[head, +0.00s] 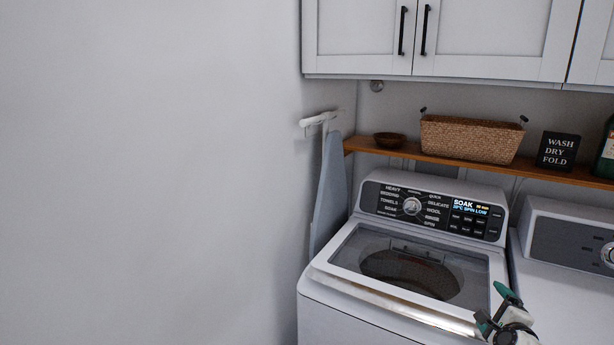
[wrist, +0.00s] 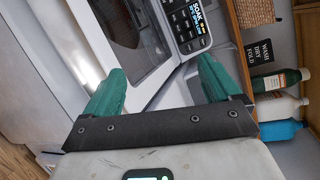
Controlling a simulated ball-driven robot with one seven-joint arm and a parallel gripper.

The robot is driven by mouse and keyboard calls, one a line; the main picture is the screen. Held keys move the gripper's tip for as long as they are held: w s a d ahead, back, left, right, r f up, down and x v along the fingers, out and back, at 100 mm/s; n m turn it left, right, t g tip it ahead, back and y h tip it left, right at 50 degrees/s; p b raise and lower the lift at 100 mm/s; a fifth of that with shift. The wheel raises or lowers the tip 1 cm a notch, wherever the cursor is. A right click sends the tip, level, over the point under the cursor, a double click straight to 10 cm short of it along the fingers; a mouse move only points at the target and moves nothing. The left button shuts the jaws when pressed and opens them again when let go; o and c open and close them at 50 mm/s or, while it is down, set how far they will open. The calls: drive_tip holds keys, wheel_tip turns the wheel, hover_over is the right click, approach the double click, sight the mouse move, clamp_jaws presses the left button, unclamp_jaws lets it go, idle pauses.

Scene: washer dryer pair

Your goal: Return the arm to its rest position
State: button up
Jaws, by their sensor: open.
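My gripper (head: 497,311) shows at the lower right of the head view, in front of the washer's right front corner. In the wrist view my gripper (wrist: 158,88) has its two green fingers wide apart with nothing between them. The washer (head: 335,322) is white with a glass lid (head: 415,265) that is down. Its control panel (head: 435,207) has a dial and a lit display reading SOAK. The washer panel also shows in the wrist view (wrist: 187,22), beyond the fingers. Most of my arm is outside the head view.
A second white machine (head: 570,290) stands close on the right. A wooden shelf (head: 590,178) behind holds a wicker basket (head: 470,138), a bowl (head: 390,139), a sign (head: 558,150) and bottles. Cabinets (head: 490,40) hang above.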

drive_tip(key=s+a+f+n+g+y+b, duration=0.2)
drive_tip(key=s+a+f+n+g, duration=0.25)
drive_tip(key=s+f+n, duration=0.5)
drive_tip(key=s+a+f+n+g+y+b, duration=0.1)
drive_tip(key=s+a+f+n+g, duration=0.35)
drive_tip(key=s, duration=0.75)
drive_tip(key=s+a+f+n+g, duration=0.1)
drive_tip(key=s+a+n, duration=0.2)
drive_tip(key=s, duration=0.4)
drive_tip(key=s+a+f+n+g+b, duration=0.1)
drive_tip(key=s+a+f+n+g, duration=0.1)
drive_tip(key=s, duration=0.6)
drive_tip(key=s+a+f+n+g, duration=0.2)
drive_tip(key=s+a+n, duration=0.3)
drive_tip(key=s, duration=0.3)
drive_tip(key=shift+s+a+y+b, duration=0.15)
drive_tip(key=shift+a+y+b, duration=0.25)
drive_tip(key=shift+a, duration=0.25)
drive_tip(key=shift+c, duration=0.2)
